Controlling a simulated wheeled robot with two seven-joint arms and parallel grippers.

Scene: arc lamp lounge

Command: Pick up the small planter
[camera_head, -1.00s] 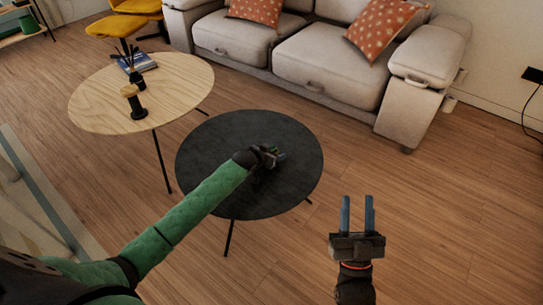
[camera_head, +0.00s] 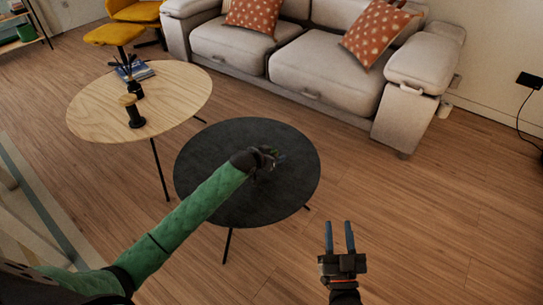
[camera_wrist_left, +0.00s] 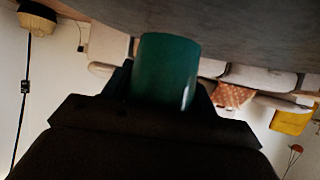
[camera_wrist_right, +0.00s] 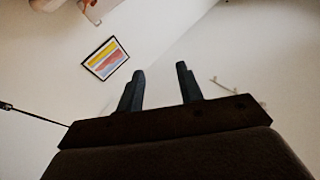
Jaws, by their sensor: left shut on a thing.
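The small planter is a dark green, smooth, rounded pot (camera_wrist_left: 166,70) in the left wrist view, between the fingers of my left gripper (camera_wrist_left: 165,88). That gripper is shut on it. In the head view my left gripper (camera_head: 271,158) is over the dark round table, and hides most or all of the planter. I cannot tell whether the planter touches the tabletop. My right gripper (camera_head: 339,224) is open and empty, off to the right of the dark table and nearer to me; its parted fingers show in the right wrist view (camera_wrist_right: 160,82).
The dark round table (camera_head: 215,150) is otherwise bare. A wooden round table (camera_head: 95,110) behind it on the left holds a dark candlestick-like object (camera_head: 134,115) and books (camera_head: 141,69). A beige sofa (camera_head: 320,65) stands at the back. Floor at right is clear.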

